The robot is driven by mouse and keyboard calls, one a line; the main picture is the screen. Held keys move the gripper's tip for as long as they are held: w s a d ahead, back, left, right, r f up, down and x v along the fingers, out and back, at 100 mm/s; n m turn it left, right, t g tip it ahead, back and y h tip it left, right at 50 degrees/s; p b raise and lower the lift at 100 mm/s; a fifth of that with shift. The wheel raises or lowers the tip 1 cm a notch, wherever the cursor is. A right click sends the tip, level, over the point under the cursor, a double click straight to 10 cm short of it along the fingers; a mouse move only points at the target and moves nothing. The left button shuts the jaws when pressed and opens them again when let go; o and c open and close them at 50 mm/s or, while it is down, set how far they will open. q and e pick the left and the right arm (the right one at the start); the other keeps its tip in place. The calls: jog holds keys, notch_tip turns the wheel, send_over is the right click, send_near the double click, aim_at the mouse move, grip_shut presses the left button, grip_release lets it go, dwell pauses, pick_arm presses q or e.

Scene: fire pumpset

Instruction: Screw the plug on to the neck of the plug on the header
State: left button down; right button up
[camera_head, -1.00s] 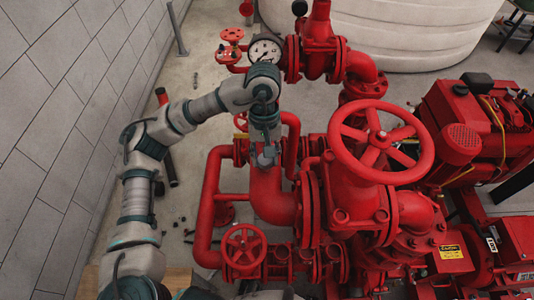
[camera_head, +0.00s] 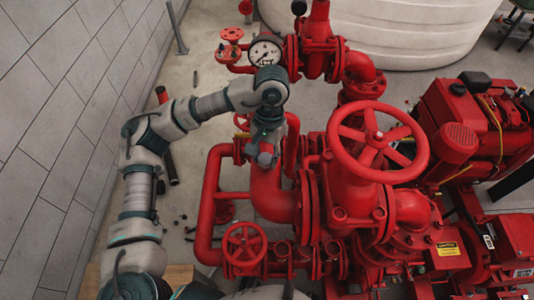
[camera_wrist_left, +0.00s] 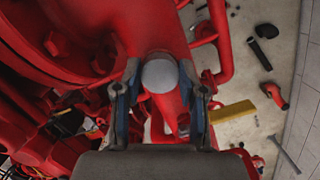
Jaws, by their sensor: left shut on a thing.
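The plug (camera_wrist_left: 160,74) shows in the left wrist view as a grey, round-ended piece between my left gripper's two fingers (camera_wrist_left: 160,92). The fingers are shut on it. In the head view my left gripper (camera_head: 266,150) points down at the upper part of the red header pipe (camera_head: 272,198). The pipe also lies behind the plug in the left wrist view (camera_wrist_left: 155,25). The neck is hidden by the gripper and plug, so I cannot tell whether the plug touches it. My right gripper is not in view.
A large red handwheel (camera_head: 378,143) stands right of the gripper. A small red handwheel (camera_head: 245,245) sits below it. A pressure gauge (camera_head: 265,52) is above my wrist. A yellow lever (camera_wrist_left: 232,111) is close to the fingers. The tiled wall (camera_head: 50,130) bounds the left.

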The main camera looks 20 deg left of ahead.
pick_arm(q)
jog(key=m, duration=0.3)
jog(key=shift+m+y+p, duration=0.35)
jog(key=shift+m+y, duration=0.05)
jog(key=shift+m, duration=0.8)
jog(key=m, duration=0.2)
jog(key=shift+m+t, duration=0.3)
jog(key=c, duration=0.8)
grip_release()
jog(key=shift+d, duration=0.1)
